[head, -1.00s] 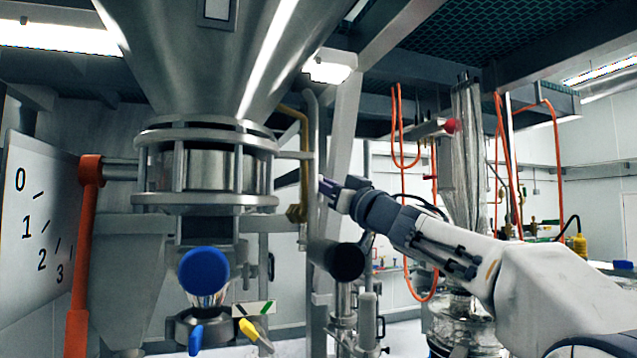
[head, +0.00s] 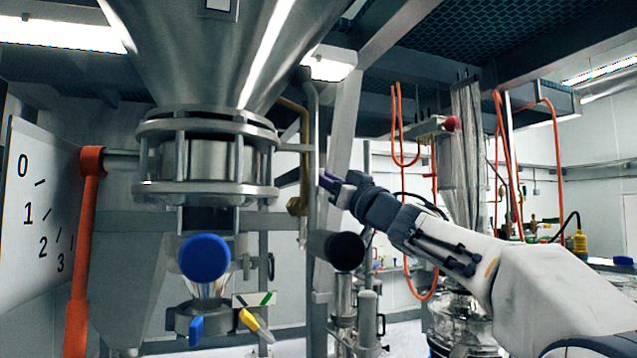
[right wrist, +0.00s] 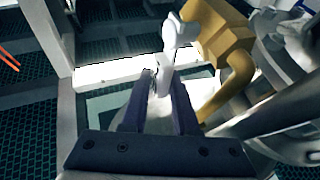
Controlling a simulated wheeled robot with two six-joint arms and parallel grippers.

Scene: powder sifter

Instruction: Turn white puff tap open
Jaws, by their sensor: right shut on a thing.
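The white tap (right wrist: 178,34) shows in the right wrist view. Its narrow white handle reaches down from a brass fitting (right wrist: 220,38) to between my fingers. My right gripper (right wrist: 163,78) is shut on that handle near the fingertips. In the head view my right gripper (head: 328,181) is beside the yellow-brown pipe (head: 303,125), right of the steel hopper's flange. The tap itself cannot be made out there. My left gripper is not in view.
The steel hopper (head: 200,50) hangs above a flanged ring. An orange lever (head: 85,235) stands left by a numbered board (head: 35,215). A blue knob (head: 204,257) and a black round end (head: 345,251) stick out below. Orange hoses (head: 399,130) hang right.

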